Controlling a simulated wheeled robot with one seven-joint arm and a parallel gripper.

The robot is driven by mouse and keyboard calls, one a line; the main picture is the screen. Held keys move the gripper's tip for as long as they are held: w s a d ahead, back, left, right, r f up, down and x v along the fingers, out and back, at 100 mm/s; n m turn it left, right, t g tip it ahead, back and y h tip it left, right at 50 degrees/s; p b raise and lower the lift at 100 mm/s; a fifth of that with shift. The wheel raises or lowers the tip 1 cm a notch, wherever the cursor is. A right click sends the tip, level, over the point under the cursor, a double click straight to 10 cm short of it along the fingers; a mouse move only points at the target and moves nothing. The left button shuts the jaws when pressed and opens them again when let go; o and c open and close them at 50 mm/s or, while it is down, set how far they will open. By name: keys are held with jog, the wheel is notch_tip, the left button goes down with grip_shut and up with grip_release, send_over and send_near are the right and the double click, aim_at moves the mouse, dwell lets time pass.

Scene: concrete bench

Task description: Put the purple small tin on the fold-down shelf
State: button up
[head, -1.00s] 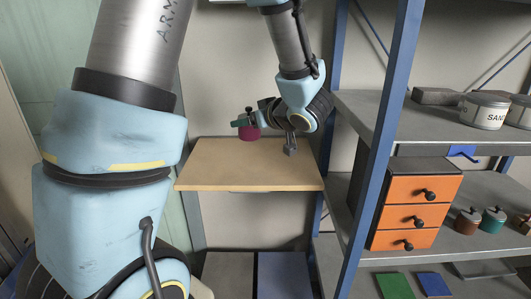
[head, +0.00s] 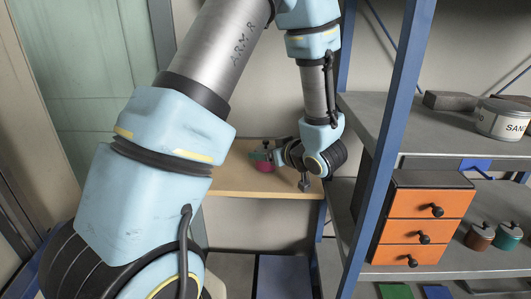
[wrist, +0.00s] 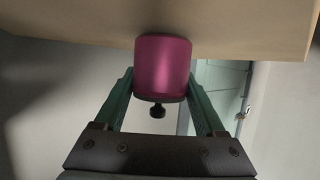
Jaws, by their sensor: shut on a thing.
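The purple small tin (head: 265,167) has a dark lid with a black knob. My gripper (head: 262,157) is shut on it and holds it upright over the fold-down shelf (head: 225,183), a light wooden board. In the wrist view the tin (wrist: 162,65) sits between the two green fingers of my gripper (wrist: 160,88), its knob towards the palm. The shelf (wrist: 240,30) fills the top of that view right behind the tin. The tin's base is at or very near the board; I cannot tell whether it touches.
The board around the tin is bare. A blue post (head: 388,150) of the shelving rack stands to the right. The rack holds an orange drawer unit (head: 428,203), small lidded tins (head: 480,236) and a can marked SAND (head: 503,120).

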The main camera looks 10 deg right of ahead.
jog(key=shift+f, duration=0.2)
jog(key=shift+f, duration=0.15)
jog(key=o, duration=1.5)
jog(key=shift+s+r, duration=0.1)
jog(key=shift+r, duration=0.15)
jog(key=b+v, duration=0.1)
jog(key=v, duration=0.6)
jog(key=shift+s+d, duration=0.1)
jog(key=shift+s, duration=0.1)
